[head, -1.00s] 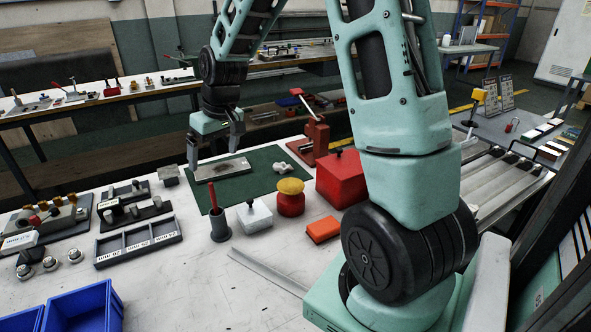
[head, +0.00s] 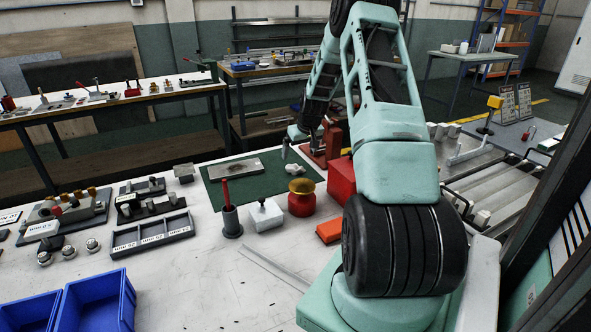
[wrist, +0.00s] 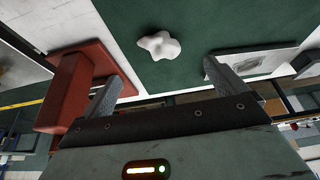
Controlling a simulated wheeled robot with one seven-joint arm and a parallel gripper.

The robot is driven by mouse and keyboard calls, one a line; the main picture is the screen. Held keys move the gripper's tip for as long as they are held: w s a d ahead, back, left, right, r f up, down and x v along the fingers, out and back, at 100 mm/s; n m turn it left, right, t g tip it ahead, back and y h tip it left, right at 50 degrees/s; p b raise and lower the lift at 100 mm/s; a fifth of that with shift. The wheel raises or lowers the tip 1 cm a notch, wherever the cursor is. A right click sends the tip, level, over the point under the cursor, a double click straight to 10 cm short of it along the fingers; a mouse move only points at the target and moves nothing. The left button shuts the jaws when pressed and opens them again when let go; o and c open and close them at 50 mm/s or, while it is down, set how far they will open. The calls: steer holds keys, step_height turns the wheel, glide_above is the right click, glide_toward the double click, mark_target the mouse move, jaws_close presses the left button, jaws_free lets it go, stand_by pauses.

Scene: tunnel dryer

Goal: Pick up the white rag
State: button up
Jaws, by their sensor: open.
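The white rag (head: 294,169) lies crumpled on the green mat (head: 225,195), near its right side. In the wrist view the rag (wrist: 158,45) lies ahead of my gripper, between the lines of its two fingers. My gripper (wrist: 163,86) is open and empty, with a finger on each side and clear mat between. In the head view my gripper (head: 286,148) is partly hidden behind my arm, just above and behind the rag. It does not touch the rag.
A red clamp stand (wrist: 72,92) is close to my left finger in the wrist view. A metal plate (head: 236,169) lies on the mat. A red box (head: 341,179), a red pot with a yellow top (head: 301,201) and a white block (head: 265,215) stand near the mat.

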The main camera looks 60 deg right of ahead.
mark_target(296, 167)
steer(key=p+x, duration=0.1)
steer(key=x, duration=0.8)
steer(key=shift+s, duration=0.15)
steer(key=c, duration=1.1)
